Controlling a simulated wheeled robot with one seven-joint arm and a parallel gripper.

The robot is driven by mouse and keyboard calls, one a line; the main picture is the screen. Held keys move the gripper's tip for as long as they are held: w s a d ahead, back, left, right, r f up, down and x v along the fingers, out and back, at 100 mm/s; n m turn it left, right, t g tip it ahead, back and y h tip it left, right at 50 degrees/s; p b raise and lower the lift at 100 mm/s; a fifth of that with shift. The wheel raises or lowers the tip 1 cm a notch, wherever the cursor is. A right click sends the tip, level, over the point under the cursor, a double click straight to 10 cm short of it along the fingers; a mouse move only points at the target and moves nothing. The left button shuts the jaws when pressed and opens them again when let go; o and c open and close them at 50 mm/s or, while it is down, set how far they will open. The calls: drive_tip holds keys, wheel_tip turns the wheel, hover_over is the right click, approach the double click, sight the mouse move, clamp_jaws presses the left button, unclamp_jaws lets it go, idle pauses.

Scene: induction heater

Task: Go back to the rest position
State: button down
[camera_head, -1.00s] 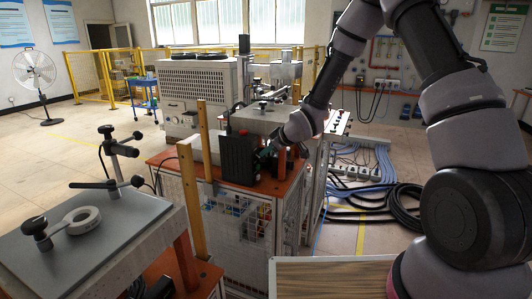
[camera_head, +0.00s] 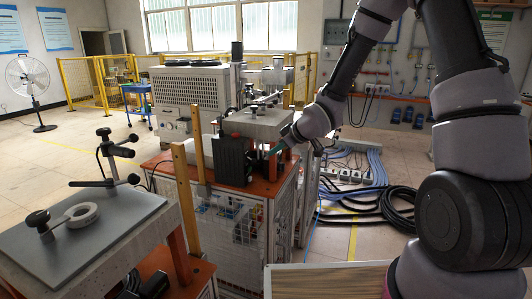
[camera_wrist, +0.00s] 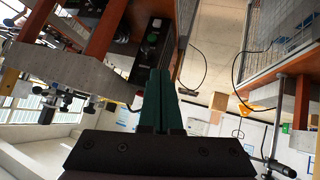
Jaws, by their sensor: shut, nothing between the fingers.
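My gripper (camera_head: 274,151) is at the right of the black box (camera_head: 234,160) in the head view, over the orange-topped bench (camera_head: 264,187). The wrist hides part of it there. In the wrist view, my gripper's dark green fingers (camera_wrist: 161,74) lie side by side, closed with nothing between them. The black box (camera_wrist: 150,45) shows just past the fingertips, with a green button on its face. I cannot tell from these views whether the fingers touch it.
An orange post (camera_head: 187,200) rises beside the bench. Black cables (camera_head: 400,205) lie on the floor at right. Open floor (camera_head: 60,160) lies at left.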

drive_tip(key=shift+s+d+r, duration=0.2)
drive_tip(key=shift+s+d, duration=0.2)
drive_tip(key=s+d+r+m+h, duration=0.3)
drive_tip(key=d+r+m, duration=0.1)
drive_tip(key=d+r, duration=0.4)
drive_tip(key=s+d+r+m+h, duration=0.2)
drive_tip(key=d+r+m, duration=0.1)
drive_tip(key=d+r, duration=0.4)
drive_tip(key=s+d+r+m, duration=0.2)
drive_tip(key=s+r+m, duration=0.2)
drive_tip(key=s, duration=0.6)
drive_tip(key=s+d+r+m, duration=0.3)
drive_tip(key=s+r+m, duration=0.2)
drive_tip(key=s, duration=0.5)
drive_tip(key=shift+s+r+y, duration=0.25)
drive_tip(key=shift+r+y, duration=0.05)
drive_tip(key=shift+r, duration=0.5)
